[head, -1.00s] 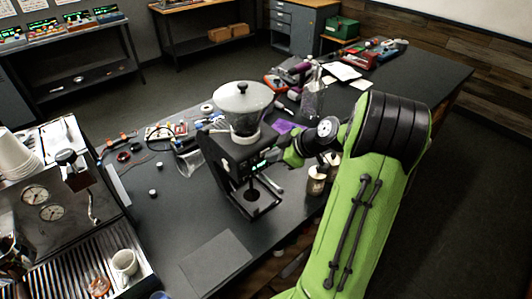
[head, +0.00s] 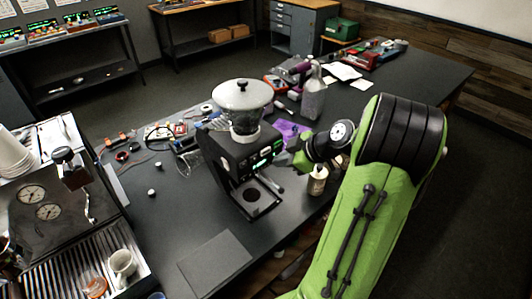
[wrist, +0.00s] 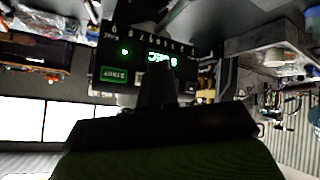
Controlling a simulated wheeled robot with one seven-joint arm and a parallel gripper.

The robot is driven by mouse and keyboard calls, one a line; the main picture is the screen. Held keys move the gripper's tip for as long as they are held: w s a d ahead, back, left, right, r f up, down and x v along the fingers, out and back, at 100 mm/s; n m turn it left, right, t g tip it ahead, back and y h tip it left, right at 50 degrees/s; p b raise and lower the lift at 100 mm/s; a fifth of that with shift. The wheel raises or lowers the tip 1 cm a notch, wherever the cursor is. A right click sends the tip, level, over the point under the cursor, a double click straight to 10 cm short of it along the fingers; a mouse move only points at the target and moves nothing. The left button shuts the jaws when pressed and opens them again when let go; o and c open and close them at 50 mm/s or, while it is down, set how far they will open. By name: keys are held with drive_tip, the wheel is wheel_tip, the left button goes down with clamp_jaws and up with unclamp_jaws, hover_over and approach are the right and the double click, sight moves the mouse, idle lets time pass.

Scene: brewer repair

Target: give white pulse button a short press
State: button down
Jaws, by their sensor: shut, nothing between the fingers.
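The black grinder-like machine (head: 228,160) with a clear hopper stands on the dark workbench. Its front panel carries lit green displays (head: 265,157). In the wrist view the panel (wrist: 150,48) appears ahead, with a bright green readout (wrist: 162,58), a green START button (wrist: 113,75) and a small green light (wrist: 125,51). I cannot make out the white pulse button; my fingers cover part of the panel. My gripper (head: 287,149) is shut and empty, just right of the panel in the head view. It appears apart from the panel. In the wrist view the dark fingers (wrist: 158,84) point at it.
An espresso machine (head: 45,205) with a white cup stands at the left. A small bottle (head: 317,181) stands close below my wrist, and a spray bottle (head: 314,95) behind it. Tools and cables lie behind the machine. A dark mat (head: 215,262) lies in front.

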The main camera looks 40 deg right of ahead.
drive_tip(key=s+b, duration=0.1)
drive_tip(key=s, duration=0.2)
drive_tip(key=shift+s, duration=0.25)
drive_tip(key=s+a+r+m+g+h+b, duration=0.1)
drive_tip(key=a+r+g, duration=0.1)
drive_tip(key=a, duration=0.7)
drive_tip(key=s+a+r+m+g+h, duration=0.1)
drive_tip(key=a+r+m+g, duration=0.1)
drive_tip(key=a, duration=0.7)
drive_tip(key=s+a+m+h, duration=0.1)
drive_tip(key=s+a+m, duration=0.3)
drive_tip(key=s, duration=0.7)
drive_tip(key=shift+s+a+r+m+t+b, duration=0.25)
drive_tip(key=shift+a+r+m+t+b, duration=0.15)
drive_tip(key=shift+a, duration=0.35)
